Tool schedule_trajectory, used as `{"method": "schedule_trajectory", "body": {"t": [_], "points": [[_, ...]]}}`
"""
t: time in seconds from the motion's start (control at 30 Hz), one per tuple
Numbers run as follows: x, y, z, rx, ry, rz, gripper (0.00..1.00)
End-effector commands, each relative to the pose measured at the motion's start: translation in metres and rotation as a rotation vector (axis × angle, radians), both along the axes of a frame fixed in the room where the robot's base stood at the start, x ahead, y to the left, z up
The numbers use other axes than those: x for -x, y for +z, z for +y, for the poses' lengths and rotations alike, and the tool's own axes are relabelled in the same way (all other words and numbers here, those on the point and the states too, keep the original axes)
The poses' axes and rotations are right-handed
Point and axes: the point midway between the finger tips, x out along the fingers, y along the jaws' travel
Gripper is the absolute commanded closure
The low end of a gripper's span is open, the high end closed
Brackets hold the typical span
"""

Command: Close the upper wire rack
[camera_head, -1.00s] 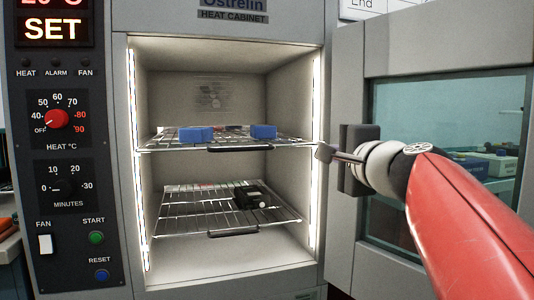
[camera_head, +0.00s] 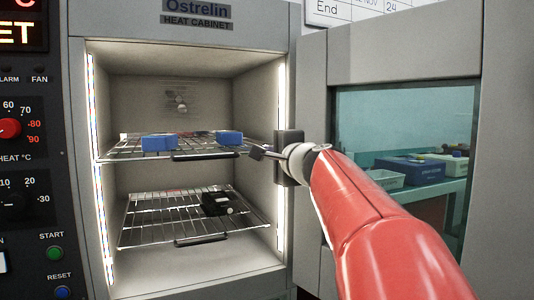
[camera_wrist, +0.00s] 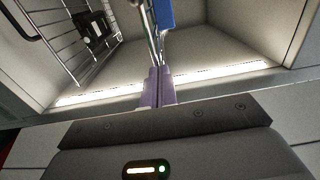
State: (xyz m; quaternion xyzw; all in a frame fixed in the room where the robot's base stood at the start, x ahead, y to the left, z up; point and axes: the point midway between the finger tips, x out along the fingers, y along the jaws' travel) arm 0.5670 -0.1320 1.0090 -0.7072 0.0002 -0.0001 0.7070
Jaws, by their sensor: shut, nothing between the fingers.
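The upper wire rack (camera_head: 130,153) is inside the lit heat cabinet, with a black handle (camera_head: 208,155) on its front edge, which lies near the cabinet opening. Two blue blocks, a left one (camera_head: 160,142) and a right one (camera_head: 229,137), lie on it. My gripper (camera_head: 257,152) is shut and empty at the right end of the rack's front edge. In the wrist view the shut fingers (camera_wrist: 157,88) point towards a shiny metal rod and a blue block (camera_wrist: 167,12). I cannot tell whether they touch the rack.
The lower wire rack (camera_head: 150,224) carries a black device (camera_head: 215,203) and has its own black handle (camera_head: 202,238). The cabinet door (camera_head: 400,70) stands open at the right, close to my arm. A control panel (camera_head: 30,150) is on the left.

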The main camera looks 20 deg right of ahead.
Motion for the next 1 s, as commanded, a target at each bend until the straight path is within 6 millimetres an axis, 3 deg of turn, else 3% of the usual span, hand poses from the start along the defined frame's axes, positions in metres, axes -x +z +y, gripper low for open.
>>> {"method": "schedule_trajectory", "body": {"t": [0.17, 0.5, 0.6, 0.73, 1.0], "points": [[-0.012, 0.000, 0.000, -0.001, 0.003, 0.001, 1.00], [-0.100, 0.002, 0.001, -0.001, 0.003, 0.003, 1.00], [-0.119, 0.002, 0.000, -0.001, 0.002, 0.002, 1.00], [-0.131, 0.001, 0.000, 0.000, 0.001, 0.000, 1.00], [-0.134, 0.002, 0.001, -0.001, -0.001, -0.004, 1.00]]}}
